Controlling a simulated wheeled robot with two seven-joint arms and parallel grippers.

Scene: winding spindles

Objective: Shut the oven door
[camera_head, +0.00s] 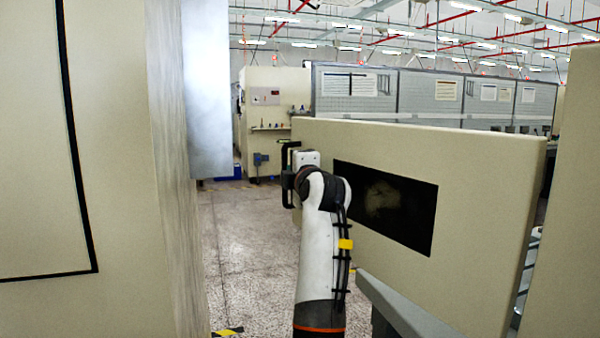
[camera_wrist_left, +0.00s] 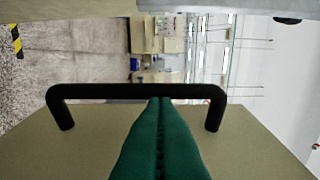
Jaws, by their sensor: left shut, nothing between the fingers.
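The oven door (camera_head: 480,215) is a thick beige panel with a dark window (camera_head: 395,208). It stands open, swung out from the beige body at the right. My left gripper (camera_head: 288,188) is at the handle. Its green fingers (camera_wrist_left: 160,100) are pressed together, empty, with the tips overlapping the middle of the bar. I cannot tell whether they touch it. My right gripper is not in view.
A large beige cabinet (camera_head: 110,190) with a black outline stands close at the left, with a grey metal panel (camera_head: 206,90) beside it. Speckled floor (camera_head: 245,240) is clear between cabinet and door. Grey partitions (camera_head: 430,95) and another machine (camera_head: 272,110) are farther back.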

